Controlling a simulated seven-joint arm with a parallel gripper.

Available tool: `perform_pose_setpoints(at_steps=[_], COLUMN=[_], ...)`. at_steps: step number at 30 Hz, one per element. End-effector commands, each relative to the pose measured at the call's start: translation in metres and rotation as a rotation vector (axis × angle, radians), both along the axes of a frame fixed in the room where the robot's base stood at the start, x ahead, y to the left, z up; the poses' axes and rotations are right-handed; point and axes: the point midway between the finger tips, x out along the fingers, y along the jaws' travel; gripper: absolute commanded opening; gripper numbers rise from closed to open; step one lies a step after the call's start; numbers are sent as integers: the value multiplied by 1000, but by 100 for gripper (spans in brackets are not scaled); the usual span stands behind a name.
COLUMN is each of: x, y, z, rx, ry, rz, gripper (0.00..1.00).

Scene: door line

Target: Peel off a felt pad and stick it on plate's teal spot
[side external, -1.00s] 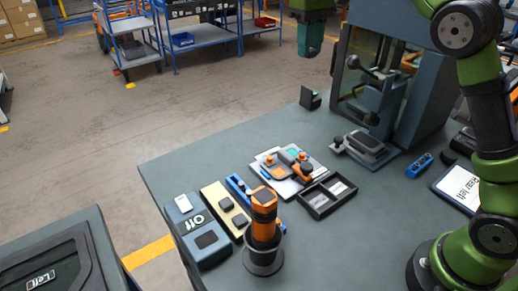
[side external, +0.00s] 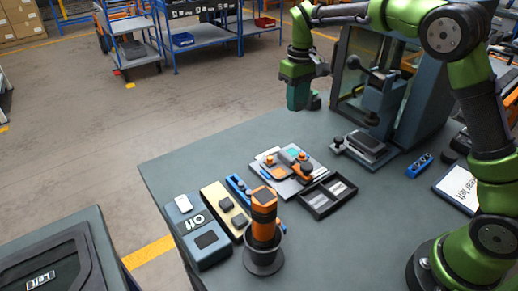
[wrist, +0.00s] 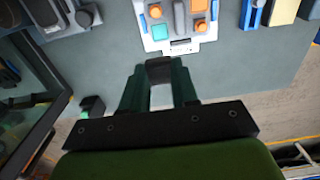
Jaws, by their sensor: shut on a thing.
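My gripper (side external: 303,104) hangs over the far edge of the table, up and beyond the plate, apart from everything on the table. In the wrist view, my gripper (wrist: 160,82) is shut on a small dark pad (wrist: 160,68) between its fingertips. The white plate (wrist: 169,46) lies ahead of the fingertips, with its teal spot (wrist: 160,32) bare. In the side view, the plate (side external: 267,157) lies flat mid-table, its teal spot (side external: 293,152) partly visible among orange parts. A cream card (side external: 215,193) with dark pads on it lies to its left.
A black divided tray (side external: 318,211) sits beside the plate. An orange tool (side external: 264,215) stands upright in a dark holder in front. A large press-like machine (side external: 420,105) stands at the back right. The table between gripper and plate is clear.

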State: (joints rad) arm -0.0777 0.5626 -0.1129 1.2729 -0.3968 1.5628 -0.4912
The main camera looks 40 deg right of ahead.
Motion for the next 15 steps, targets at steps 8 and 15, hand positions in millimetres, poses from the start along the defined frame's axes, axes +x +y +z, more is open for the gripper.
perform_pose_setpoints(at_steps=[8, 15], x=[0, 1], y=[0, 0], z=[-74, -93], rx=[0, -1], ry=[2, 0], rz=[1, 2], gripper=[0, 0])
